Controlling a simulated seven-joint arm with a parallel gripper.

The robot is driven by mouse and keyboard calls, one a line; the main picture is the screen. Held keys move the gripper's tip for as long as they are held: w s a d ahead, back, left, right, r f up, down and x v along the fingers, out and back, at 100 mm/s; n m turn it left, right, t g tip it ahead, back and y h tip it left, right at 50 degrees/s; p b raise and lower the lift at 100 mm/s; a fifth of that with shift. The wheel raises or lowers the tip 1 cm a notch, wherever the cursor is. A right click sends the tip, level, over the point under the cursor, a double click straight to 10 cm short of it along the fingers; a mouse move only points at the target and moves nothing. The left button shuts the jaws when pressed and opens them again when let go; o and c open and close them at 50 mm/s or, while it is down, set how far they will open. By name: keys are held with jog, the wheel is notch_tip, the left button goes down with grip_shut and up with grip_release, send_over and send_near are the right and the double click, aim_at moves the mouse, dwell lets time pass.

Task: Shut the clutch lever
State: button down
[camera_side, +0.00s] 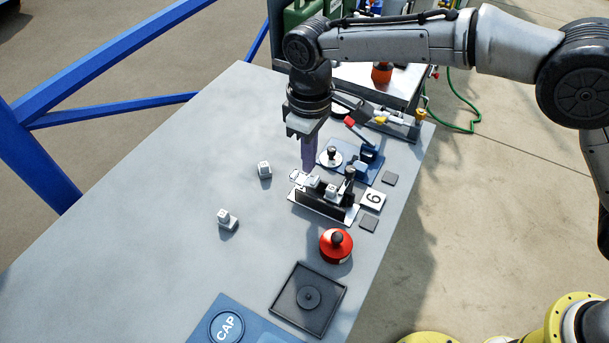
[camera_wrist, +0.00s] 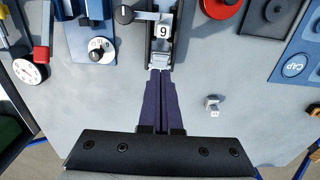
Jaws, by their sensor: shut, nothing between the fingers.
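The clutch (camera_side: 325,203) is a narrow dark-walled housing on a light base plate, near the table's middle. In the wrist view its channel (camera_wrist: 160,48) runs upward from my fingertips, with a pale metal piece (camera_wrist: 160,61) at the near end. I take that piece as part of the lever, but its angle is unclear. A black-knobbed arm (camera_wrist: 125,14) stands at the housing's far side. My gripper (camera_side: 310,170) is shut and empty, pointing down at the clutch's near end. Its purple fingertips (camera_wrist: 160,73) overlap that end in view; I cannot tell whether they touch.
A blue-plated device with a white dial (camera_side: 330,157) stands behind the clutch. A red round knob (camera_side: 336,245), a black tray (camera_side: 327,317) and a blue CAP panel (camera_side: 253,312) lie toward the front. White blocks (camera_side: 227,219) and (camera_side: 264,170) sit left; the table's left is mostly clear.

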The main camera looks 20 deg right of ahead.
aim_at(309, 181)
jog(key=shift+f, duration=1.9)
dwell(1.1)
jog(key=shift+r, duration=3.5)
